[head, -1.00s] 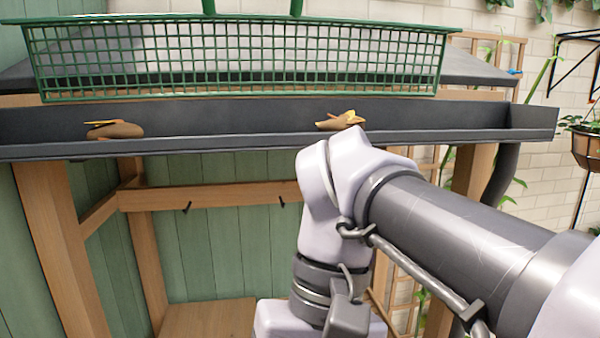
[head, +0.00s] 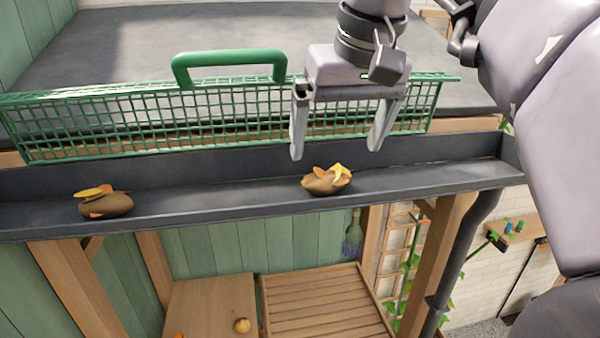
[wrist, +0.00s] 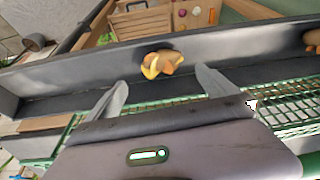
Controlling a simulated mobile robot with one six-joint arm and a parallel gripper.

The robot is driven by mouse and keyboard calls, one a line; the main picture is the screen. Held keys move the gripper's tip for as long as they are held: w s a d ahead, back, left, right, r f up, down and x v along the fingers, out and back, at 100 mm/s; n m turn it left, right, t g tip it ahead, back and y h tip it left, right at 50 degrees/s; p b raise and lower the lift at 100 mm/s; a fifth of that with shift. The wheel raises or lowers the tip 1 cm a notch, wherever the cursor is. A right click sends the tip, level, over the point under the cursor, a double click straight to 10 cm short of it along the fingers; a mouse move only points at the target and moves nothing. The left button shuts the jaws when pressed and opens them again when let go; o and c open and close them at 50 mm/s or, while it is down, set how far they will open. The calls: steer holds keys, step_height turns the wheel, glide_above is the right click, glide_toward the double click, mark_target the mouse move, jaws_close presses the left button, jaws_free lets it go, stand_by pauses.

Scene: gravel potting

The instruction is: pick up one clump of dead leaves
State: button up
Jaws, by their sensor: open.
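One clump of dead leaves (head: 327,181), brown with orange and yellow leaves, lies in the dark gutter (head: 230,193) right of its middle. It also shows in the wrist view (wrist: 162,64), beyond and between my fingertips. A second clump (head: 105,204) lies in the gutter toward the left; part of it shows at the right edge of the wrist view (wrist: 312,40). My gripper (head: 336,152) is open and empty, fingers pointing down. In the head view its fingertips appear just above the right clump, apart from it.
A green mesh guard (head: 135,125) with a green handle (head: 228,58) stands along the gutter's back, close behind my fingers. A dark roof (head: 200,30) lies behind it. A downpipe (head: 455,250) drops at the right. Below are a wooden surface (head: 210,305) and a slatted one (head: 325,300).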

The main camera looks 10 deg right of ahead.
mark_target(329, 172)
steer(key=shift+w+a+f, duration=0.1)
steer(key=shift+a+f, duration=0.05)
steer(key=shift+f, duration=0.35)
steer(key=shift+a+f, duration=0.15)
steer(key=shift+f, duration=0.3)
steer(key=x, duration=0.5)
steer(key=shift+w+d+f, duration=0.15)
steer(key=shift+w+f, duration=0.15)
steer(key=shift+w, duration=0.05)
steer(key=shift+s, duration=0.15)
steer(key=shift+s+r, duration=0.1)
steer(key=c, duration=1.4)
steer(key=shift+c, duration=0.2)
